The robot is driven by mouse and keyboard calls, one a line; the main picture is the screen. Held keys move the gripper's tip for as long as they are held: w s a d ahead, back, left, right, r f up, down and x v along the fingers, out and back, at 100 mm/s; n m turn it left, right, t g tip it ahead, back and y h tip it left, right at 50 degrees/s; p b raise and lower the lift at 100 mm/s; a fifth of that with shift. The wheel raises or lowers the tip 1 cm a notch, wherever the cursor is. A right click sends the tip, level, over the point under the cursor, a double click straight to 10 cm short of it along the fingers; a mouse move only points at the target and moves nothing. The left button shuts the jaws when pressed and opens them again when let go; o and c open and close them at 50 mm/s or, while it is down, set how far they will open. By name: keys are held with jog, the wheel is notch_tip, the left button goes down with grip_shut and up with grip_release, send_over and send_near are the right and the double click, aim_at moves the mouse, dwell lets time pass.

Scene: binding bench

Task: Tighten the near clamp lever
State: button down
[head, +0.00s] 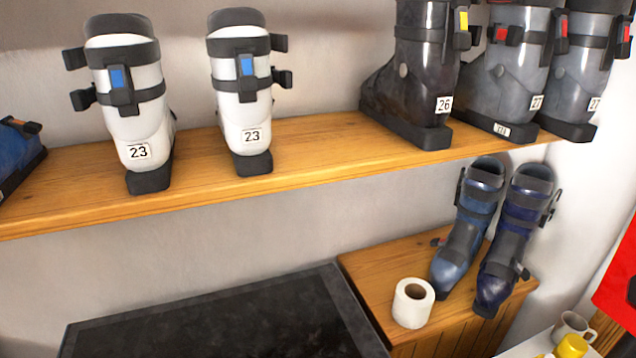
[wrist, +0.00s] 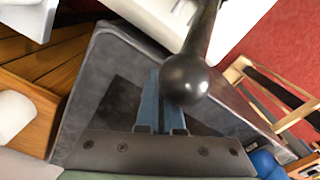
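A black lever with a round ball knob (wrist: 185,80) shows in the wrist view, reaching down from the top over a white body (wrist: 150,12). I cannot tell whether it is the near clamp lever, and no clamp shows clearly. The knob covers part of the right finger. I see nothing held between the fingers, and I cannot tell whether they touch the knob. The head view shows neither lever nor gripper.
A dark bench top (head: 210,325) is largely clear where visible. Beside it, a wooden chest (head: 375,270) carries a white roll (head: 413,302) and blue boots (head: 468,225). A wooden shelf (head: 320,150) holds several boots. A wooden frame (wrist: 270,95) stands on red floor (wrist: 285,40).

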jog(key=shift+s+d, duration=0.25)
jog(key=shift+s, duration=0.05)
jog(key=shift+s+d+r+p, duration=0.25)
jog(key=shift+s+r+p, duration=0.1)
jog(key=shift+s+p, duration=0.4)
jog(key=shift+s+d+r+p, duration=0.3)
jog(key=shift+s+p, duration=0.2)
jog(key=shift+p, duration=0.5)
jog(key=shift+s+d+r+p, duration=0.2)
jog(key=shift+s+r+p, duration=0.2)
jog(key=shift+s+p, duration=0.35)
jog(key=shift+w, duration=0.1)
jog(key=shift+s+r+p, duration=0.25)
jog(key=shift+s+p, duration=0.05)
jog(key=shift+p, duration=0.3)
jog(key=shift+s+d+r+p, duration=0.2)
jog(key=shift+s+r+p, duration=0.05)
jog(key=shift+s+p, duration=0.4)
jog(key=shift+s+d+r+p, duration=0.2)
jog(key=shift+s+r+p, duration=0.05)
jog(key=shift+s+p, duration=0.35)
jog(key=shift+s+d+r+p, duration=0.2)
jog(key=shift+s+r+p, duration=0.05)
jog(key=shift+s+p, duration=0.4)
